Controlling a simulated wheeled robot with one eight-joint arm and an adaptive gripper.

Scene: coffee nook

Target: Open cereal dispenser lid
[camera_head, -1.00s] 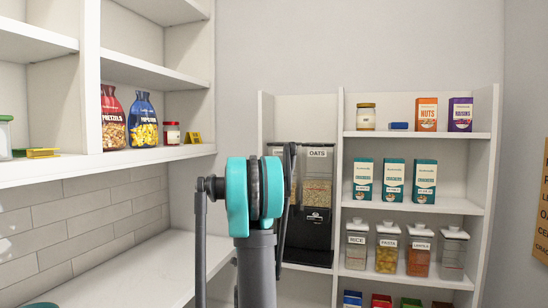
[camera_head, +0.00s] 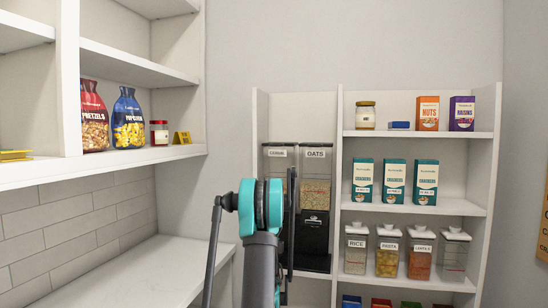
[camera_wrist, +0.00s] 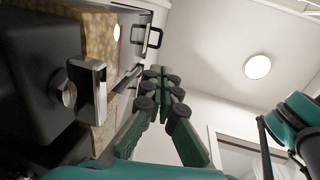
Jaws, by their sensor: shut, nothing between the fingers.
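The cereal dispenser (camera_head: 279,152), labelled CEREAL, stands on the left shelf column beside the matching OATS dispenser (camera_head: 316,165). My arm hides most of its lower part in the head view. The wrist view shows a dispenser (camera_wrist: 98,45) close up at the left, tilted in the picture, with grain behind clear walls, a chrome knob and a dark handle (camera_wrist: 152,38) at its top end. I cannot tell which dispenser this is. My gripper (camera_wrist: 164,75) has its green fingers shut and empty, apart from and beside the dispenser's handle end. In the head view the fingers are hidden.
A tall shelf divider (camera_head: 337,200) stands right of the dispensers. Jars of rice, pasta and lentils (camera_head: 420,255) and boxes fill the right shelves. A counter (camera_head: 130,275) and upper shelf with snack bags (camera_head: 128,118) lie at the left. Space above the dispensers is open.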

